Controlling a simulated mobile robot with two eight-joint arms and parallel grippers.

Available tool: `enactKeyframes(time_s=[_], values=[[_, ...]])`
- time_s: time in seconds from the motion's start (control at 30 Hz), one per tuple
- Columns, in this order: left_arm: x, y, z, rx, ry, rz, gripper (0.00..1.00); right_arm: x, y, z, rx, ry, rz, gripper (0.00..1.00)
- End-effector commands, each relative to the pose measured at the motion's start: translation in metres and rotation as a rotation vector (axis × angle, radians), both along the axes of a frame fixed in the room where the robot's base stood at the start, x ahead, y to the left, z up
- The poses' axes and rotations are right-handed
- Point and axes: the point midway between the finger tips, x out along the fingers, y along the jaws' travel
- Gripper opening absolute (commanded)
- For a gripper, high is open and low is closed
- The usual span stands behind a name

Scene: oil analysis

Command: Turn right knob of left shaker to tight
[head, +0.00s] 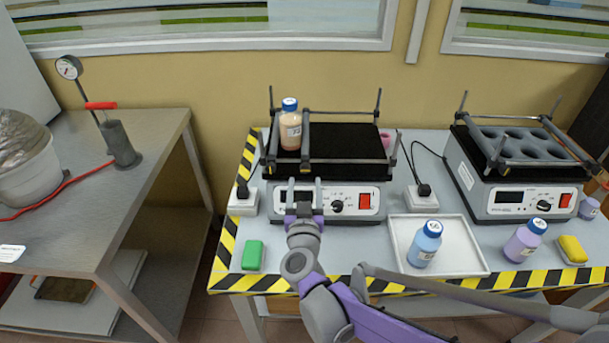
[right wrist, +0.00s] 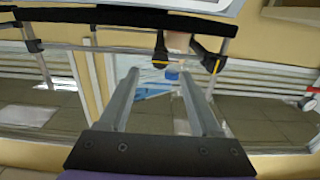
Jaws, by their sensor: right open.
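The left shaker (head: 283,208) stands on the table with a black platform and a frame of grey bars. Its front panel has a round dark knob (head: 337,207) right of my gripper. Small dark fittings (right wrist: 208,58) show along the bars in the right wrist view; I cannot tell which is the task's right knob. A bottle of tan liquid with a blue cap (head: 290,129) stands on the platform's left part. My right gripper (head: 304,183) is open and empty before the panel's left half, hiding part of it. My left gripper is not in view.
A white tray (head: 399,257) holds a blue bottle (head: 425,244). A green block (head: 253,254) lies at the front left. The right shaker (head: 470,203), a purple bottle (head: 525,241) and a yellow block (head: 572,250) are to the right. Striped tape marks the table edge.

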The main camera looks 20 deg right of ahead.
Motion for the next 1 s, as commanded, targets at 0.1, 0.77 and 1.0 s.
enactKeyframes(time_s=[0.1, 0.77, 1.0], values=[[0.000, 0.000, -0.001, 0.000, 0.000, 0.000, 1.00, 0.021, -0.007, 0.000, -0.001, 0.000, -0.002, 0.65], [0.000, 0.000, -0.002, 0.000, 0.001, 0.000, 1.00, 0.048, -0.014, 0.000, 0.000, 0.000, 0.001, 0.49], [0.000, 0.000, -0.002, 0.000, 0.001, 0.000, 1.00, 0.048, -0.014, 0.000, 0.000, 0.000, 0.001, 0.06]])
